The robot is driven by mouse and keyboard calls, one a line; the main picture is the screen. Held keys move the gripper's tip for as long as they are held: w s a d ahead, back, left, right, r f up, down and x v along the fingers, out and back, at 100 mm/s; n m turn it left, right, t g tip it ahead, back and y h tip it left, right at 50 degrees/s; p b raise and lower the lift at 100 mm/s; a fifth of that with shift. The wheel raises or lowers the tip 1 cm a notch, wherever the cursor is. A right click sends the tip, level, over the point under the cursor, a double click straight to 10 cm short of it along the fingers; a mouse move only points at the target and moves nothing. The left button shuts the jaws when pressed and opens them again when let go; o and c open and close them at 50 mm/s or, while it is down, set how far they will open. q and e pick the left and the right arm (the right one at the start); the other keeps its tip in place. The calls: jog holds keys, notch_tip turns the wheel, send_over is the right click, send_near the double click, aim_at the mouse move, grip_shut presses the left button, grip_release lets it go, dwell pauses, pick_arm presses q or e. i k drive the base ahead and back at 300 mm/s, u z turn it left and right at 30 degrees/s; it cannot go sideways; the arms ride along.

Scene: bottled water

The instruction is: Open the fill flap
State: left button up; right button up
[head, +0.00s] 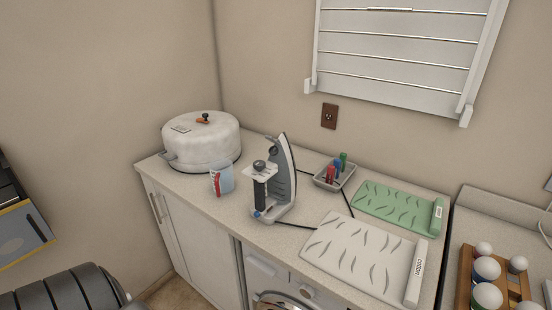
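A grey and white steam iron (284,180) stands upright on its heel on the counter, with its soleplate edge toward the right. A dark upright handle and a white plate with a dark round knob (259,166) show on its left side. The fill flap is too small to tell apart, so I cannot see whether it is open or shut. A clear cup with red marking and bluish contents (222,180) stands just left of the iron. Neither of my grippers is in view.
A round white appliance (201,142) stands at the back left. A grey tray (335,178) holds coloured bottles. A green mat (398,208) and a white mat (352,251) lie to the right. A dark cord runs by the iron. A drying rack (394,58) hangs above.

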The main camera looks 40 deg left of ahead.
aim_at(270, 139)
jog(key=z, duration=1.15)
jog(key=k, duration=0.55)
jog(key=u, duration=1.45)
